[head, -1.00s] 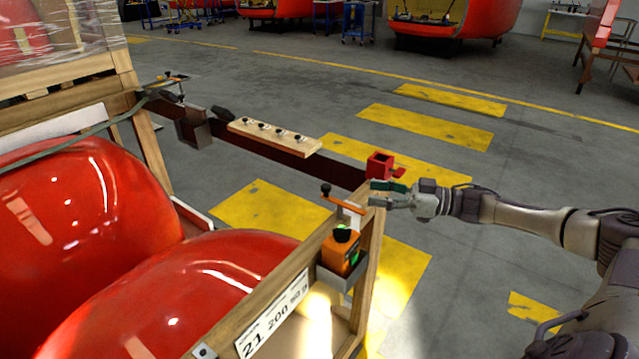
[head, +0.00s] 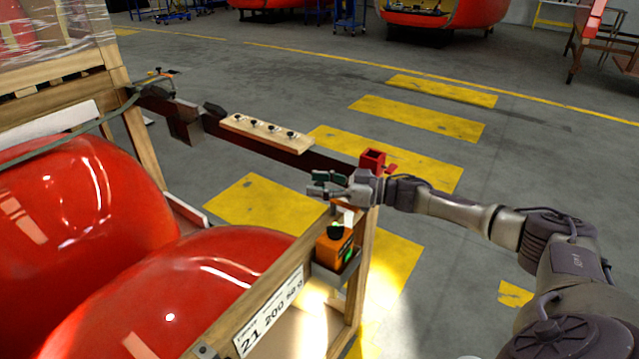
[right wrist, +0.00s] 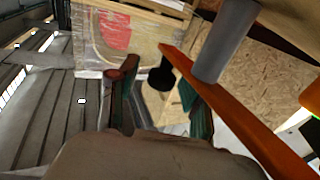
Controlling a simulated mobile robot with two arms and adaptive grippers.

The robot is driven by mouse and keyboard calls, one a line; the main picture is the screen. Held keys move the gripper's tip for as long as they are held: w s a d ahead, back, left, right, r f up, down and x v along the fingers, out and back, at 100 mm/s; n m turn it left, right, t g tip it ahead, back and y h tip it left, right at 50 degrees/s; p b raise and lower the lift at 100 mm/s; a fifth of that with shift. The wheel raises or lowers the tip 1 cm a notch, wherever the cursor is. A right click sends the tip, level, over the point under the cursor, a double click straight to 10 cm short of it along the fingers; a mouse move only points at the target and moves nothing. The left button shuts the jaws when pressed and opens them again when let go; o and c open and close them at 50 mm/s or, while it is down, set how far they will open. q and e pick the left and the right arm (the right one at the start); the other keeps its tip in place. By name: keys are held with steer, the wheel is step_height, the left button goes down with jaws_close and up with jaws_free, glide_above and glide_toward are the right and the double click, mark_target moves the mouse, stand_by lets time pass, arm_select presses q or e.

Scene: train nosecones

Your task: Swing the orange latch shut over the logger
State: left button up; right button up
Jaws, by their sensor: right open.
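The orange logger (head: 334,250), with a dark knob on top, sits in a grey metal holder on the wooden crate's corner. The orange latch (head: 335,209) is mostly hidden behind my right gripper (head: 318,186) in the head view. In the right wrist view the latch (right wrist: 236,118) is a long bar crossing diagonally, with a black knob (right wrist: 161,79) near its far end. My right gripper (right wrist: 158,100) is open, its fingers on either side of that knob in the picture. I cannot tell whether they touch the latch. My left gripper is not in view.
The wooden crate (head: 270,297) holds large red nosecones (head: 165,300). A dark beam with a light wooden block (head: 262,133) and a red bracket (head: 372,161) runs behind the gripper. A grey cylinder (right wrist: 225,40) stands close to the latch. Floor to the right is open.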

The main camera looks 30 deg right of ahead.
jaws_close()
steer(key=shift+d+r+m+t+h+p, duration=0.1)
steer(key=shift+d+m+t+h+p, duration=0.05)
steer(key=shift+m+t+h+p, duration=0.7)
steer(key=shift+s+d+m+t+h+p, duration=0.1)
steer(key=shift+d+m+t+h+p, duration=0.45)
steer(key=shift+m+h+p, duration=1.5)
steer(key=shift+s+d+m+t+h+p, duration=0.1)
steer(key=shift+d+m+t+h+p, duration=0.45)
steer(key=shift+m+h+p, duration=1.5)
steer(key=shift+d+m+t+h+p, duration=0.55)
steer(key=shift+h+p, duration=0.9)
steer(key=shift+h, duration=1.6)
jaws_free()
